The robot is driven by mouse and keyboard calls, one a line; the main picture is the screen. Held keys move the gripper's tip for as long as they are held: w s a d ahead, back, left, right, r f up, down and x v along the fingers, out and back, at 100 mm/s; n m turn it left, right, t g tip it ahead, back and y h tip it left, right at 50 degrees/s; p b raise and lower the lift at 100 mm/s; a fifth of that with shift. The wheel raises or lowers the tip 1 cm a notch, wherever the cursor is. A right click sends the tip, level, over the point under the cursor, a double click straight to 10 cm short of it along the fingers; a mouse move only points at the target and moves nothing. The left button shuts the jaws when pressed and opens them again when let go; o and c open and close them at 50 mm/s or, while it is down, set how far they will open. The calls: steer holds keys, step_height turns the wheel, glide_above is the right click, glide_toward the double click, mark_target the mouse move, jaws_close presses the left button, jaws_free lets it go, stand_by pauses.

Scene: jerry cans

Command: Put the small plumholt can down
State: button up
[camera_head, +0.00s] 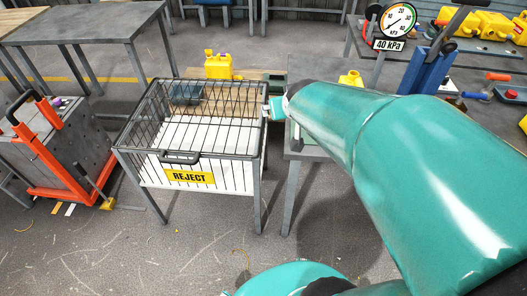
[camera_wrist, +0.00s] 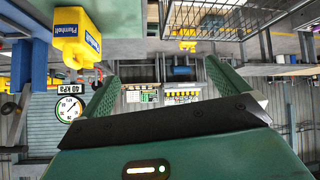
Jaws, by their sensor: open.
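A small yellow can labelled Plumholt (camera_wrist: 78,36) shows at the upper left of the wrist view, to the left of my fingers and apart from them. It appears to stand on the grey-green bench top (camera_wrist: 120,48). In the head view a yellow can (camera_head: 350,79) shows just past my arm, its lower part hidden; it seems to be the same can. My gripper (camera_wrist: 163,78) is open, with nothing between its two green fingers. In the head view my gripper (camera_head: 277,106) is small, at the bench's left edge beside the basket, partly hidden by my arm.
A wire basket marked REJECT (camera_head: 187,177) stands left of the bench. A gauge marked 40 kPa (camera_head: 398,20) and a blue press (camera_head: 430,65) stand behind my arm. Another yellow can (camera_head: 218,66) stands behind the basket. An orange-framed cart (camera_head: 65,150) is at left.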

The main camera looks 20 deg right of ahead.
steer(key=s+a+r+n+g+y, duration=0.2)
steer(key=s+a+g+y, duration=0.1)
steer(key=s+a, duration=1)
steer(key=s, duration=0.2)
steer(key=shift+s+r, duration=0.2)
steer(key=shift+s, duration=0.2)
steer(key=shift+d, duration=0.1)
